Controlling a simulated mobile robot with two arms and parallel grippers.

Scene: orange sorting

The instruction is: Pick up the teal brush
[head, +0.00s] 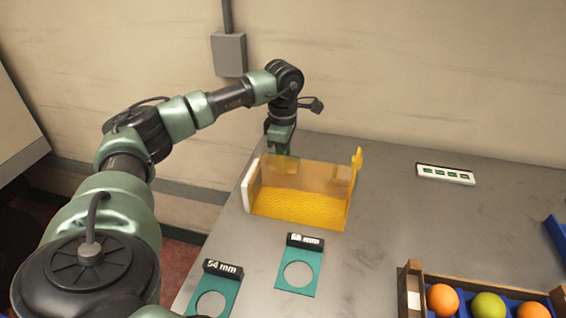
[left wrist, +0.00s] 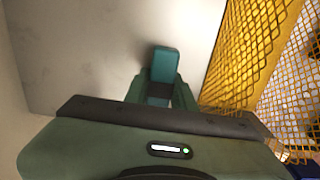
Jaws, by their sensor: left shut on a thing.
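The teal brush shows in the left wrist view as a teal block (left wrist: 165,64) between the fingers of my left gripper (left wrist: 160,93). The gripper is shut on it. In the head view my left gripper (head: 280,150) points down at the table's far left, just behind the yellow mesh bin (head: 300,205). The bin's back wall partly covers the gripper's lower end, and I cannot make out the brush there. My right gripper is not in view.
Two teal ring gauges, marked 54 mm (head: 222,268) and 68 mm (head: 305,241), lie in front of the bin. A wooden crate (head: 414,285) with oranges and a greenish fruit is at the lower right. A white strip (head: 445,174) lies farther back. The table's middle is clear.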

